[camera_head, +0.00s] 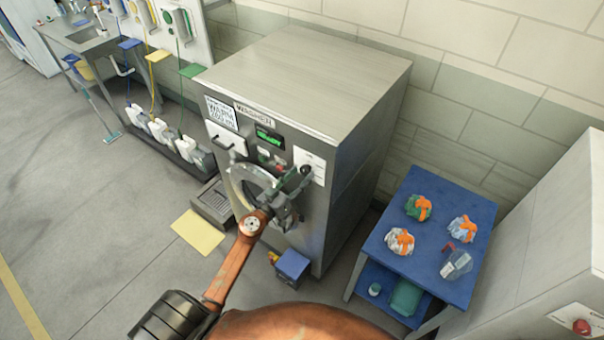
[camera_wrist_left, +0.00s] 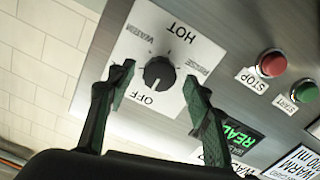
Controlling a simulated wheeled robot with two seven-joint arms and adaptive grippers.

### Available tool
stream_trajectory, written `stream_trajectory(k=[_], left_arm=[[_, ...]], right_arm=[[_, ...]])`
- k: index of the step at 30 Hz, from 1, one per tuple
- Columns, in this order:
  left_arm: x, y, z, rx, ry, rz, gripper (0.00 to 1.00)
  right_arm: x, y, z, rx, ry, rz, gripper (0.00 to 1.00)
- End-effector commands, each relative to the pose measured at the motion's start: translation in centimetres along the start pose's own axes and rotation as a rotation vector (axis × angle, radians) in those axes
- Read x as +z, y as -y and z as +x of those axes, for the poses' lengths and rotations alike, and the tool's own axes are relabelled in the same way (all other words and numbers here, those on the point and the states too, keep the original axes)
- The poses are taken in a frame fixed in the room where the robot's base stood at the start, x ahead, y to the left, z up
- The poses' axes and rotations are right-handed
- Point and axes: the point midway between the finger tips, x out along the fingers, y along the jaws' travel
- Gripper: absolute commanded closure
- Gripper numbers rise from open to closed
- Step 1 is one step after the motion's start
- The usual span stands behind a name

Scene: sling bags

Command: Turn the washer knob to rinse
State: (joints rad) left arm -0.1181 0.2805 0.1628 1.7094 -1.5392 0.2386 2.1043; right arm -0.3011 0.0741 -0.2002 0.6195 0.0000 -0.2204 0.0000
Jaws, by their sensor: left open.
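The steel washer (camera_head: 345,180) stands against the wall, its green display lit. In the left wrist view its black round knob (camera_wrist_left: 158,73) sits on a white plate (camera_wrist_left: 195,45) marked OFF, WARM, HOT and RINSE. A small pale mark on the knob seems to face OFF. My left gripper (camera_wrist_left: 158,76) is open, with one green-padded finger on each side of the knob and gaps between. In the head view my left gripper (camera_head: 300,178) is in front of the washer's panel and hides the knob. My right gripper is not in view.
Red STOP (camera_wrist_left: 271,63) and green START (camera_wrist_left: 304,91) buttons are beside the dial plate. A blue table (camera_head: 398,272) with several bundles stands right of the washer. A blue box (camera_head: 292,265) and a yellow mat (camera_head: 198,232) are on the floor before it.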

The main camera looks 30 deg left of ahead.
Motion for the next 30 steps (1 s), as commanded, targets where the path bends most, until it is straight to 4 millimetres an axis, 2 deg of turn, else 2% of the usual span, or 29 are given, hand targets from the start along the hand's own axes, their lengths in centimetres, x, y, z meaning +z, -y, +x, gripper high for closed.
stream_trajectory(k=[4,13,30], left_arm=[[-0.01,0.02,1.07,0.0,0.0,-0.001,0.53],[0.0,0.03,1.24,0.0,0.0,0.0,0.54],[0.01,0.05,1.21,-0.001,0.0,-0.001,0.93]], right_arm=[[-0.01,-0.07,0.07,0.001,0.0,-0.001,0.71],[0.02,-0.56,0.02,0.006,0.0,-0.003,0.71],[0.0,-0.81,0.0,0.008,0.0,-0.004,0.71]])
